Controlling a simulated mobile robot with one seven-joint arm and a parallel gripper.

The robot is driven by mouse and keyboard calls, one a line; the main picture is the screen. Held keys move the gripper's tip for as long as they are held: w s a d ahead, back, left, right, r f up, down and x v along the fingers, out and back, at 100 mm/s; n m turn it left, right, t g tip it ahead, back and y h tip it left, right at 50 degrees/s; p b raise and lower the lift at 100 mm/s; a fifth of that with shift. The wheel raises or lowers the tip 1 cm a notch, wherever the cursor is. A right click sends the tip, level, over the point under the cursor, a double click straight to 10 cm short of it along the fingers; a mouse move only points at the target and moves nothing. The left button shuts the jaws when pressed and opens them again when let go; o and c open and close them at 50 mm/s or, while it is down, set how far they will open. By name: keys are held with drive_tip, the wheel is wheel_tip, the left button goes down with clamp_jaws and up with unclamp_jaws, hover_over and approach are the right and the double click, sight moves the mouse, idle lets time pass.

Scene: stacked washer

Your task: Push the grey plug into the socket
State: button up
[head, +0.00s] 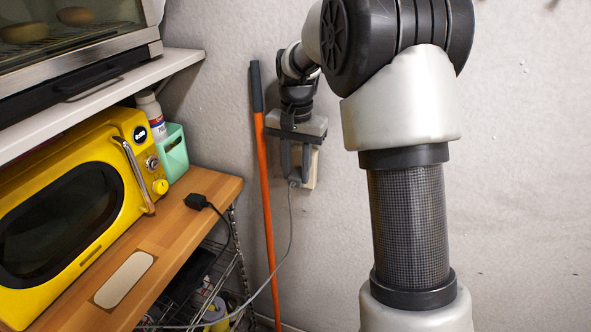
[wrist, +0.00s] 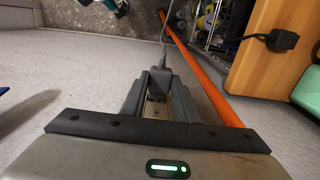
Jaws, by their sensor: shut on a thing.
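My gripper (head: 296,172) is shut on the grey plug (head: 293,182) close against the wall. A grey cable hangs down from the plug. In the wrist view, the plug (wrist: 160,78) sits between the two fingers of my gripper (wrist: 160,88), with its cable running away at the top. A beige socket plate (head: 312,169) on the wall shows just behind and to the right of the fingers. The socket's holes are hidden, and I cannot tell whether the plug touches it or is in it.
An orange pole (head: 267,210) leans on the wall just left of my gripper. A black plug (head: 199,202) lies on the wooden shelf (head: 172,240) in front of a yellow microwave (head: 75,200). A wire rack (head: 228,265) stands below. The wall to the right is clear.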

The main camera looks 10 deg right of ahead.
drive_tip(key=shift+w+d+p, duration=0.4)
drive_tip(key=shift+w+p, duration=0.05)
drive_tip(key=shift+w, duration=0.1)
idle(0.5)
drive_tip(key=o, duration=1.1)
drive_tip(key=shift+c, duration=0.2)
